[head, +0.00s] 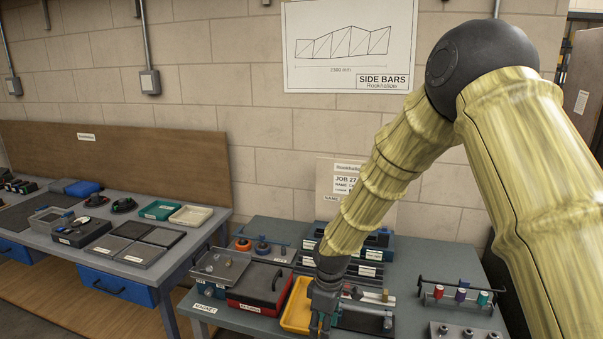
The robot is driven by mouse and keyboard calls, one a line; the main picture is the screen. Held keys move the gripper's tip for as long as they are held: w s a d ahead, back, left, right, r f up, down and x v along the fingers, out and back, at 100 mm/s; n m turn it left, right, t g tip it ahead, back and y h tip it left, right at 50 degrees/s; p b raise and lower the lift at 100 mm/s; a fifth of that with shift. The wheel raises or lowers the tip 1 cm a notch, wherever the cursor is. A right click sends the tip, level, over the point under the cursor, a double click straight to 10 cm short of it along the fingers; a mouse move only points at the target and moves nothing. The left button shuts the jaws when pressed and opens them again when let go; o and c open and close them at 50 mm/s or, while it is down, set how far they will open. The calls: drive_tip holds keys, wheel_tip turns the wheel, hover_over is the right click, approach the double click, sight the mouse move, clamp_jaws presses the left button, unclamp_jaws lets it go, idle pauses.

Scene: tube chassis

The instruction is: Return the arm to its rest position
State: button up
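My arm (415,140) comes in from the right, bends at a dark round elbow joint (480,65) and slopes down to the left. It has a yellow-green, bamboo-like surface. My gripper (321,325) is dark grey and points down at the right side of a yellow tray (297,307) on the grey table. Its fingers are small and dark near the bottom edge of the picture. I cannot tell whether they are open or hold something, or whether they touch the tray.
A red case (258,285) and a grey metal tray (221,265) stand left of the yellow tray. A rack with coloured spools (460,296) stands at the right. A second workbench (185,255) holds several trays and tools. The table between my gripper and the spool rack is partly clear.

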drive_tip(key=s+d+f+m+y+b, duration=0.1)
drive_tip(key=s+d+f+m, duration=0.1)
drive_tip(key=s+f, duration=0.45)
drive_tip(key=s+d+f+m+b, duration=0.15)
drive_tip(key=s+f, duration=0.25)
drive_tip(key=f, duration=0.5)
drive_tip(key=s+d+f+m+b, duration=0.1)
drive_tip(key=s+d+f+m, duration=0.2)
drive_tip(key=s, duration=0.6)
drive_tip(key=s+d+f+m+h+b, duration=0.1)
drive_tip(key=s+d+f+m, duration=0.3)
drive_tip(key=s+d+f, duration=0.2)
drive_tip(key=s+d+f+m+b, duration=0.1)
drive_tip(key=s+d+f+m, duration=0.2)
drive_tip(key=s+f, duration=0.4)
drive_tip(key=s+d, duration=0.1)
drive_tip(key=s, duration=0.6)
drive_tip(key=shift+s+d+f+h, duration=0.15)
drive_tip(key=shift+d+h, duration=0.05)
drive_tip(key=shift+h, duration=0.1)
